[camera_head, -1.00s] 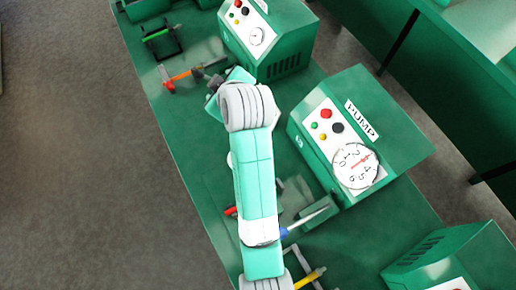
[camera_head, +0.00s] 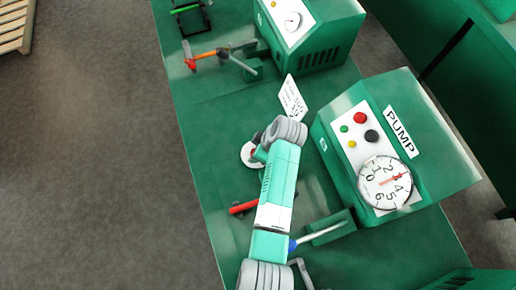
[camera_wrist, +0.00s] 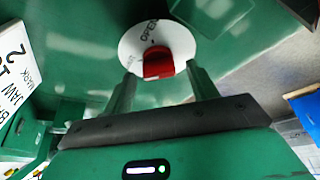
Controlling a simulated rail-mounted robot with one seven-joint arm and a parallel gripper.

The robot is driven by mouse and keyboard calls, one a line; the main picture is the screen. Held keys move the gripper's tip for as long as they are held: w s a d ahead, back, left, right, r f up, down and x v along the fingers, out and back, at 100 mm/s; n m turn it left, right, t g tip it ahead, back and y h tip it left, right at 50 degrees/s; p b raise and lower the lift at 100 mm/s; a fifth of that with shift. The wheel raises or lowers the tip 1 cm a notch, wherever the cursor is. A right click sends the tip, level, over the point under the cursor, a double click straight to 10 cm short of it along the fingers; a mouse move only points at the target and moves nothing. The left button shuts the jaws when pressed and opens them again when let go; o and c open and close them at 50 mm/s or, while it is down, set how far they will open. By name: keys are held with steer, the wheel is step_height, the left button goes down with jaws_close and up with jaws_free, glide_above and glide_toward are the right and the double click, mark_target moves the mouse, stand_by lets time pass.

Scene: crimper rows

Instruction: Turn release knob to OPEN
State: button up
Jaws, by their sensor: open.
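The release knob (camera_wrist: 158,63) is a red block on a round white dial (camera_wrist: 133,40) in the wrist view. The word OPEN is printed on the dial above the knob. My gripper (camera_wrist: 161,73) is open, with one finger to each side of the red knob. I cannot tell whether either finger touches it. In the head view the dial (camera_head: 247,156) shows at the left of my arm's end, and my wrist hides much of it.
A green PUMP unit (camera_head: 388,165) with buttons and a gauge stands right of the knob. A white printed card (camera_head: 292,97) stands behind. A red-handled tool (camera_head: 243,208) and a screwdriver (camera_head: 318,234) lie close to my arm. The bench's left strip is clear.

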steer(key=shift+a+f, duration=0.1)
steer(key=shift+f, duration=0.15)
steer(key=c, duration=1)
steer(key=shift+r, duration=0.1)
steer(key=m+t+h+p, duration=0.1)
steer(key=m+p, duration=0.2)
steer(key=m, duration=0.1)
steer(key=shift+r, duration=0.15)
steer(key=m+h+p, duration=0.1)
steer(key=m, duration=0.1)
steer(key=m+t+p, duration=0.1)
steer(key=m+p, duration=0.1)
steer(key=m, duration=0.1)
steer(key=shift+s+a+m+h, duration=0.1)
steer(key=shift+a+m+h, duration=0.1)
steer(key=shift+m+h, duration=0.15)
steer(key=m+h, duration=0.1)
steer(key=m, duration=0.3)
steer(key=shift+a+t+h+p, duration=0.1)
steer(key=shift+t+h+p, duration=0.2)
steer(key=shift+h+p, duration=0.05)
steer(key=shift+a+f+m+h, duration=0.15)
steer(key=shift+m+h, duration=0.65)
steer(key=shift+m, duration=1.25)
